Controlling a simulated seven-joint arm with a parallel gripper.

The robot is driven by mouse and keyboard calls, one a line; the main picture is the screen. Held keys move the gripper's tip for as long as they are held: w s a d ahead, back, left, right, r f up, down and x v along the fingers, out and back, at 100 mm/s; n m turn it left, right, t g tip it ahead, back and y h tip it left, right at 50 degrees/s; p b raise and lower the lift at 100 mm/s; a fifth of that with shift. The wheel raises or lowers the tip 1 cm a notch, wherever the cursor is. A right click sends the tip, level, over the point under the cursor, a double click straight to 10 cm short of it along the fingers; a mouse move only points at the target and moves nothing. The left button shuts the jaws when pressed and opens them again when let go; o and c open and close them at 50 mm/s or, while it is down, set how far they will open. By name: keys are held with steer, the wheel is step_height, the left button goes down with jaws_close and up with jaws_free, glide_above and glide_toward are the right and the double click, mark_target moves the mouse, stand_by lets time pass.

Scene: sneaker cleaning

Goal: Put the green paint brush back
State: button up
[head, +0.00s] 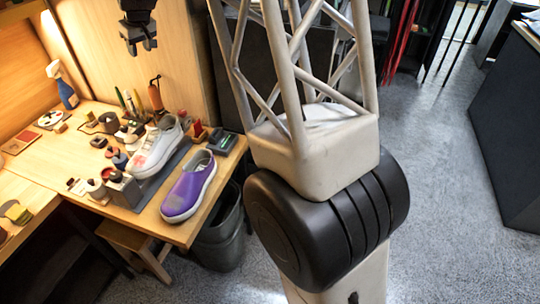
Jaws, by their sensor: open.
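A thin upright green stick (120,98), which looks like the green paint brush, stands among the items at the back of the wooden workbench (95,215). Its lower end is hidden among small tools, and it is too small to make out its bristles or holder. My gripper (140,49) is at the top of the view, pointing down. It is open and appears empty, above and apart from the bench items.
A white sneaker (155,148) and a purple sneaker (189,187) are on the bench, amid several small bottles and tools. A blue spray bottle (66,92) stands at the left. A dark bin (221,235) stands beside the bench. Wooden panels rise behind.

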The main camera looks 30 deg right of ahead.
steer(key=s+d+r+m+h, duration=0.1)
steer(key=s+d+r, duration=0.3)
steer(key=s, duration=1.1)
steer(key=s+d+r+m, duration=0.2)
steer(key=s+d, duration=0.4)
steer(key=s, duration=0.8)
steer(key=s+d+f, duration=0.2)
steer(key=s, duration=0.8)
steer(key=s+d+f+m, duration=0.1)
steer(key=s+d+f, duration=0.1)
steer(key=s, duration=0.8)
steer(key=s+d+f+m+h, duration=0.1)
steer(key=s+f, duration=0.3)
steer(key=s, duration=0.6)
steer(key=shift+d+f+g, duration=0.2)
steer(key=shift+d+g, duration=0.2)
steer(key=shift+d, duration=0.3)
